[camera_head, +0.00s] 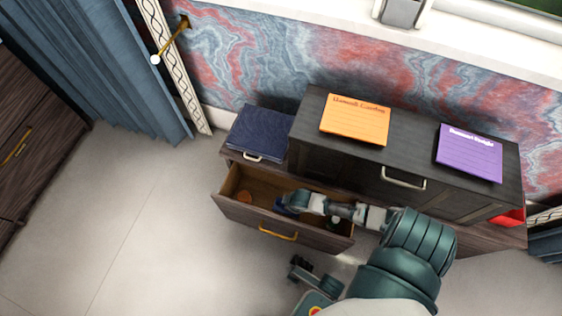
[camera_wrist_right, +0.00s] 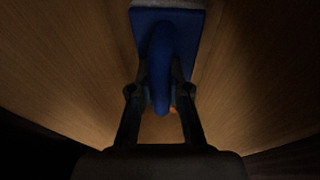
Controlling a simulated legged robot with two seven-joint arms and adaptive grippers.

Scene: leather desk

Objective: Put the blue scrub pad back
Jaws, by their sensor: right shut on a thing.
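The blue scrub pad (camera_wrist_right: 188,30) has a flat blue base and a raised blue handle. In the right wrist view, my right gripper (camera_wrist_right: 160,82) is shut on the handle, one finger on each side. In the head view, my right gripper (camera_head: 288,203) reaches from the right into the open drawer (camera_head: 228,208), and a little of the pad shows beside it. The pad is between the wooden drawer walls; I cannot tell whether it touches the drawer bottom. My left gripper (camera_head: 298,268) appears small and dark below the drawer; its jaws are unclear.
An orange item (camera_head: 244,197) lies at the drawer's left end. Above are a dark cabinet (camera_head: 405,178), an orange book (camera_head: 355,119), a purple book (camera_head: 469,153) and a dark blue box (camera_head: 258,131). A red thing (camera_head: 511,217) is at right. The floor at left is clear.

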